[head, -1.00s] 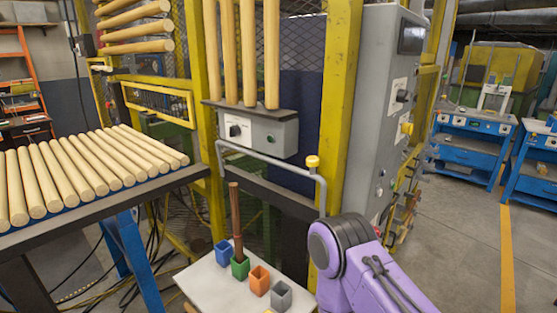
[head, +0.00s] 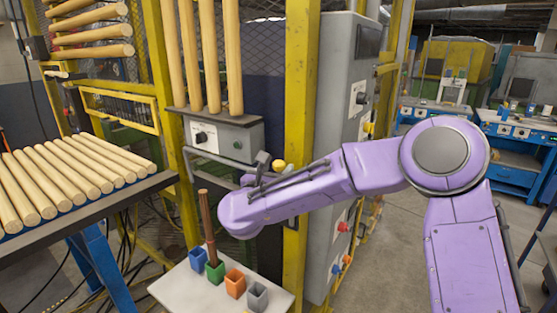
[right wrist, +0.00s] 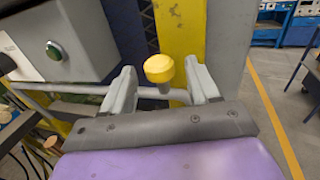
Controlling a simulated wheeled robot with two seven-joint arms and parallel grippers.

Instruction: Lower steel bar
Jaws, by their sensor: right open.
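The steel bar (head: 212,157) is a bent grey tube below the grey control box, with a yellow knob (head: 279,164) near its right end. Its right part is hidden behind my purple right arm in the head view. In the right wrist view the bar (right wrist: 75,88) runs across, with the yellow knob (right wrist: 159,69) standing up from it. My right gripper (right wrist: 160,72) is open, one finger on each side of the knob in that view. I cannot tell whether the fingers touch the bar. In the head view the right gripper (head: 262,160) shows only partly. My left gripper is out of view.
The grey control box (head: 226,138) with a dial and green button sits above the bar. A yellow post (head: 300,100) and a tall grey cabinet (head: 338,130) stand close to the right. Below is a small table (head: 180,291) with coloured cups (head: 235,284), one holding a brown stick.

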